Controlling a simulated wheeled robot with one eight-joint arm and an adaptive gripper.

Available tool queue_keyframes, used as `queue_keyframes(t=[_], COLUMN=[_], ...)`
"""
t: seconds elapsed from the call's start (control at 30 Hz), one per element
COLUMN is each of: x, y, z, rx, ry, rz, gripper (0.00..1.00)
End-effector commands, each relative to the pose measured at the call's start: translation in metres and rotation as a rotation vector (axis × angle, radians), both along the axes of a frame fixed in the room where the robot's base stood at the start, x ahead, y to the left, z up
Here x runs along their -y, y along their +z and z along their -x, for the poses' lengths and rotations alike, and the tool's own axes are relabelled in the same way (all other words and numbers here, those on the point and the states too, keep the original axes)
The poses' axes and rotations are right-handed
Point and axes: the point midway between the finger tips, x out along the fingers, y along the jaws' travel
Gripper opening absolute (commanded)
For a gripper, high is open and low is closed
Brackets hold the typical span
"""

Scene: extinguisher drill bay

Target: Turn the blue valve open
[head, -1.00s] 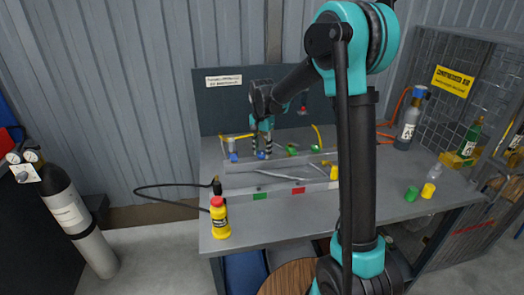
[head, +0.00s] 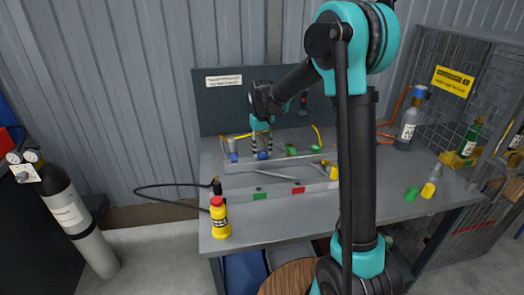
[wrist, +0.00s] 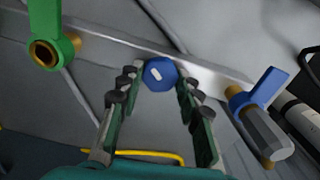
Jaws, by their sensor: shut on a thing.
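A blue six-sided knob (wrist: 160,73) with a white mark on its face sits between my fingertips in the wrist view. My gripper (wrist: 158,88) is shut on it, one finger on each side. In the head view my gripper (head: 262,152) points down at the bench's back fittings, and the knob shows small and blue between the fingers. A second blue part, a lever-handled fitting (wrist: 262,90) with a brass end and grey body, is on the right in the wrist view. It shows left of my gripper in the head view (head: 233,157).
A green lever fitting (wrist: 58,40) is on the other side of the knob, close by. A metal rail (head: 265,170) runs in front. A yellow bottle with a red cap (head: 220,218) stands at the bench's front left. Green (head: 411,193) and yellow (head: 428,190) pieces lie right.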

Motion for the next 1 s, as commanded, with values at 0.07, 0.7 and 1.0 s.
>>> queue_keyframes(t=[0.07, 0.7, 1.0], x=[-0.0001, -0.0001, -0.0001], y=[0.0002, 0.0002, 0.0002], z=[-0.0002, -0.0002, -0.0003], rx=[0.000, 0.000, 0.000], ry=[0.072, 0.585, 0.679], rz=[0.000, 0.000, 0.000], gripper=[0.06, 0.06, 0.06])
